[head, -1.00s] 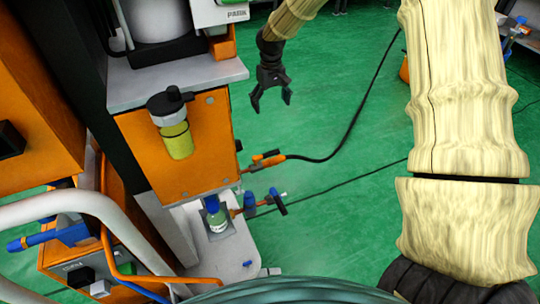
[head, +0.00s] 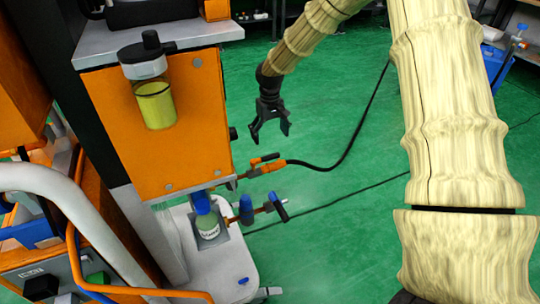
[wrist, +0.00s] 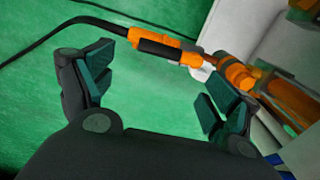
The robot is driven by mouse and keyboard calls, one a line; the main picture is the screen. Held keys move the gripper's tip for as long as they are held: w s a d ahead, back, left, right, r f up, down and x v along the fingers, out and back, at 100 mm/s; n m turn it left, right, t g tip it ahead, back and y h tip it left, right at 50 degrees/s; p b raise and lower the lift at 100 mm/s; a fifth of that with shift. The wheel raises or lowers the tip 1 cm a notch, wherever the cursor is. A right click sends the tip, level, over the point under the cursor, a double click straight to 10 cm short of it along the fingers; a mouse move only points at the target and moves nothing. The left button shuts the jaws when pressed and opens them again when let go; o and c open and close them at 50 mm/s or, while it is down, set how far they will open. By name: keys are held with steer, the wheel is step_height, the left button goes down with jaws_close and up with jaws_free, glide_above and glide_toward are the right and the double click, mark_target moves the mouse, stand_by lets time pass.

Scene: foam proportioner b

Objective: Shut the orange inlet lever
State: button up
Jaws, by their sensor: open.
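The orange inlet lever (head: 263,159) with a dark grip sits at the lower right of the orange cabinet, beside the orange end of a black hose. In the wrist view the lever (wrist: 137,36) lies across the top middle, slanting down to the right toward an orange fitting (wrist: 238,76). My gripper (head: 271,139) is open and empty, just above the lever in the head view. In the wrist view its fingers (wrist: 158,72) are spread on either side, with the lever beyond them. No contact shows.
The black hose (head: 340,155) runs off to the right over open green floor (head: 350,240).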

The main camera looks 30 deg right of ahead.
mark_target(270, 155)
step_height(270, 155, down, 9)
steer(key=shift+f+b, duration=0.1)
steer(key=shift+b, duration=0.85)
steer(key=c, duration=1.4)
steer(key=shift+c, duration=0.2)
